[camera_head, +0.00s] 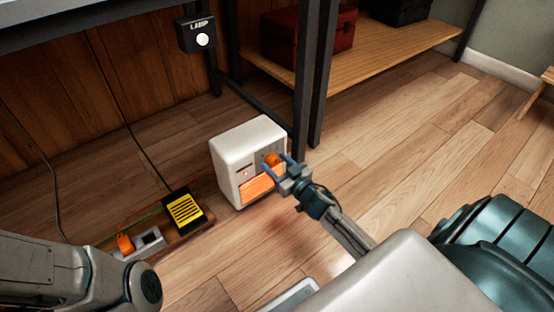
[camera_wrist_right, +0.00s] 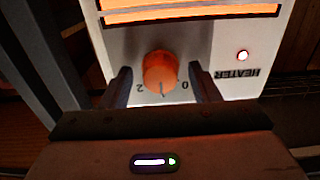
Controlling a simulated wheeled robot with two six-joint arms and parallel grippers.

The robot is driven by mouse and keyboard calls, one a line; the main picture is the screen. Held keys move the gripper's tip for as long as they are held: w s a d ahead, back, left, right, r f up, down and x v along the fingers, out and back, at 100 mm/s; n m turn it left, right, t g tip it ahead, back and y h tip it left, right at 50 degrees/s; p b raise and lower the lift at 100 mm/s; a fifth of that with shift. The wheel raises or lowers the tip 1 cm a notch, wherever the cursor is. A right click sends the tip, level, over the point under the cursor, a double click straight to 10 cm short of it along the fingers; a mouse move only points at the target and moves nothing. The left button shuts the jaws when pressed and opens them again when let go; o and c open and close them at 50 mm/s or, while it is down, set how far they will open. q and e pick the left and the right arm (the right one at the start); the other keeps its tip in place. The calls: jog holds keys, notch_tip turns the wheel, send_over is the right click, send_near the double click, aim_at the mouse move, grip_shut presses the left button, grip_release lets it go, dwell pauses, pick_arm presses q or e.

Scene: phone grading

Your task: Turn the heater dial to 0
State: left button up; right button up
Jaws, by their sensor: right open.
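The white heater (camera_head: 237,150) stands on the wood floor, with an orange glowing grille and a small red light on its front. Its orange dial (camera_head: 271,159) is at the upper right of that front. In the right wrist view the heater is upside down, and the dial (camera_wrist_right: 160,68) has a dark mark pointing down, between the printed 2 and 0. My right gripper (camera_head: 279,165) is at the heater front, open, with one finger on each side of the dial. Gaps show between fingers and dial. My left gripper is out of view; only its arm shows.
A black table leg (camera_head: 312,80) stands close behind the heater. A yellow-and-black box (camera_head: 184,209) and a power strip (camera_head: 147,243) with an orange plug lie to the left, with cables. A lamp switch (camera_head: 197,35) hangs above.

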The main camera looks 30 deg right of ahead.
jog(key=shift+w, duration=0.1)
jog(key=c, duration=1)
jog(key=shift+n, duration=0.3)
jog(key=n, duration=0.3)
jog(key=shift+n, duration=2.6)
jog(key=o, duration=1)
